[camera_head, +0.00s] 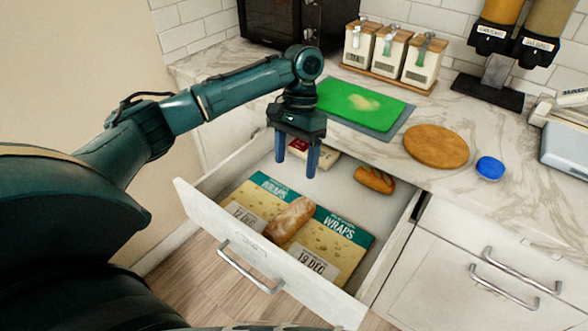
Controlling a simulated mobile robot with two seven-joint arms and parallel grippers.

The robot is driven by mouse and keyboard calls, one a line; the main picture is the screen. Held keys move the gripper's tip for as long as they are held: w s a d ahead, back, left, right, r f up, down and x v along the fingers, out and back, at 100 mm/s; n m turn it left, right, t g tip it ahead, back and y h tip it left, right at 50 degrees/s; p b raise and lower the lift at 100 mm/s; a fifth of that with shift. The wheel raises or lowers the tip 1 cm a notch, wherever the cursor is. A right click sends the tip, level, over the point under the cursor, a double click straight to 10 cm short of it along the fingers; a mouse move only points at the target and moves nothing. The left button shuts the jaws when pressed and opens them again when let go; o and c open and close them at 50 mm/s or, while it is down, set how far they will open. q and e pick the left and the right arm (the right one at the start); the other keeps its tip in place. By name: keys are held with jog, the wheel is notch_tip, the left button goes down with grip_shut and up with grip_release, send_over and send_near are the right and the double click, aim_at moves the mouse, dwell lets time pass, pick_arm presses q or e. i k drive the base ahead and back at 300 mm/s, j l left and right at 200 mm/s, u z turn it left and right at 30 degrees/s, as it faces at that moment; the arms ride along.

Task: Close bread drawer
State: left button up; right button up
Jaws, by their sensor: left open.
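The bread drawer (196,206) is pulled open below the counter, with its white front panel and metal handle (250,267) facing the lower left. Inside lie two packs of wraps (343,240), a bread loaf (290,220) across them, a small roll (375,180) and a red-and-white packet (302,147) at the back. My left gripper (296,165) points down over the back part of the drawer, in front of the counter edge. Its two blue fingers are apart with nothing between them. My right gripper is not in view.
The marble counter (395,152) holds a green cutting board (360,103), a round wooden board (436,146), a blue lid (490,168), several labelled containers (392,50) and dispensers (510,45). Shut cabinet fronts (450,270) stand right of the drawer. Wooden floor (195,270) lies clear before it.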

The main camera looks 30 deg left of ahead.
aim_at(385, 216)
jog(key=k, duration=1)
